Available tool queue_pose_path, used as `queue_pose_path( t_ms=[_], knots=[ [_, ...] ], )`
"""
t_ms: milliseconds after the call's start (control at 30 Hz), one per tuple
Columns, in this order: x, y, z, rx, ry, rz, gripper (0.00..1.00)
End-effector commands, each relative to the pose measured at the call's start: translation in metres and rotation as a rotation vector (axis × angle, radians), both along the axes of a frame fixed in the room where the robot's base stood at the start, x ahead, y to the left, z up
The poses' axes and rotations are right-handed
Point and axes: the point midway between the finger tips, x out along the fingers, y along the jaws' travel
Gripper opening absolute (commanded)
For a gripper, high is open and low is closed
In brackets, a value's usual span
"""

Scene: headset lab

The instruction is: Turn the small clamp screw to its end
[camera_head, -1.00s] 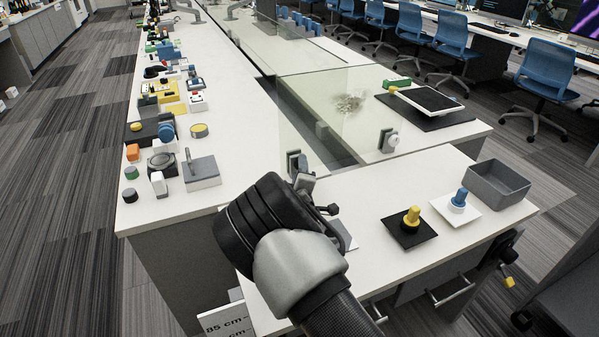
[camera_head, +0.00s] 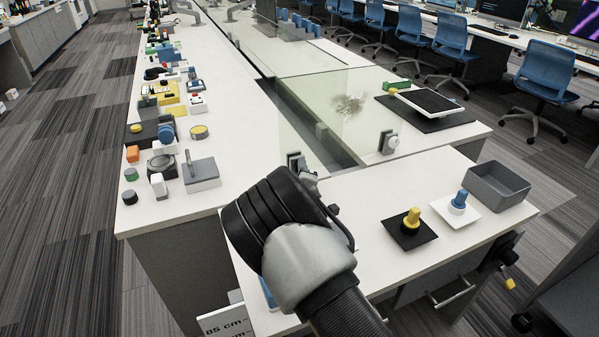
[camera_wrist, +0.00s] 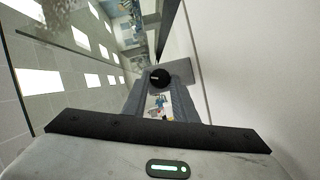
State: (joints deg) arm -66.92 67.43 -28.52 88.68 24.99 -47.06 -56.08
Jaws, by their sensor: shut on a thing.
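The small clamp screw has a round black knob (camera_wrist: 160,77), seen end-on in the wrist view against a grey clamp block (camera_wrist: 181,69) at the glass panel's edge. My gripper (camera_wrist: 159,90) has its two grey fingers on either side of the knob and is shut on it. In the head view, my gripper (camera_head: 311,184) reaches to the dark clamp (camera_head: 294,161) on the near edge of the glass. My dark wrist hides the knob there.
A second clamp (camera_head: 388,142) with a pale knob stands to the right on the glass. A yellow knob (camera_head: 411,220), a blue knob (camera_head: 459,200) and a grey bin (camera_head: 498,184) are on the near table. Several small devices crowd the left bench.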

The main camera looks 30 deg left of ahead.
Motion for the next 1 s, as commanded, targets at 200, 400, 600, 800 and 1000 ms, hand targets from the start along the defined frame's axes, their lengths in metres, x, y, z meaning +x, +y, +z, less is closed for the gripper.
queue_pose_path(
  t_ms=[200,400,600,800,1000],
  knots=[
    [0.0018,-0.0018,0.0028,0.098,0.119,-0.003,0.03],
    [0.0036,-0.0029,0.0044,0.215,0.263,-0.003,0.03],
    [0.0047,-0.0040,0.0048,0.334,0.414,-0.003,0.03],
    [0.0063,-0.0055,0.0052,0.453,0.562,-0.003,0.03],
    [0.0088,-0.0076,0.0063,0.572,0.709,-0.004,0.03]
  ],
)
